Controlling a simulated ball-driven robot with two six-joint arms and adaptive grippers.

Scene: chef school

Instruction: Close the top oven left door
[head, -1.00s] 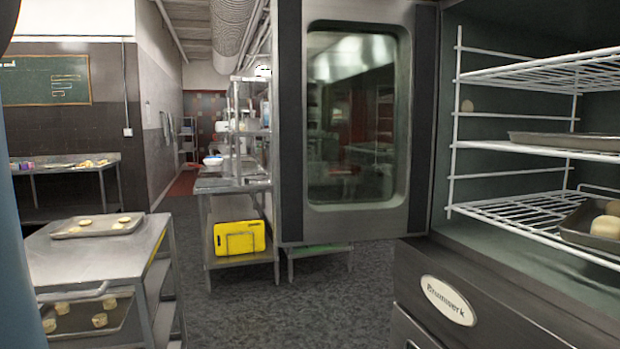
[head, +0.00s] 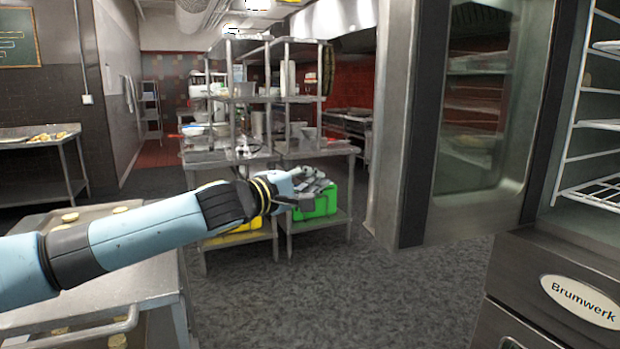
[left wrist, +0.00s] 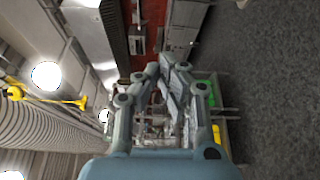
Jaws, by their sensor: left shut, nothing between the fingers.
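The top oven's left door (head: 480,125), with a steel frame and a glass window, stands open at the right of the head view. Its free edge points toward the left, and its hinge side meets the oven (head: 590,120). My left gripper (head: 325,190) is shut and empty in the middle of the head view, left of the door and apart from it. Its closed fingers also show in the left wrist view (left wrist: 167,70), where I cannot make out the door. My right gripper is not in view.
A steel cart (head: 130,275) with a tray of dough pieces stands at the lower left, under my left arm. Shelving (head: 265,150) with a yellow and a green box (head: 318,204) stands behind my gripper. Grey floor (head: 350,290) is clear before the door.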

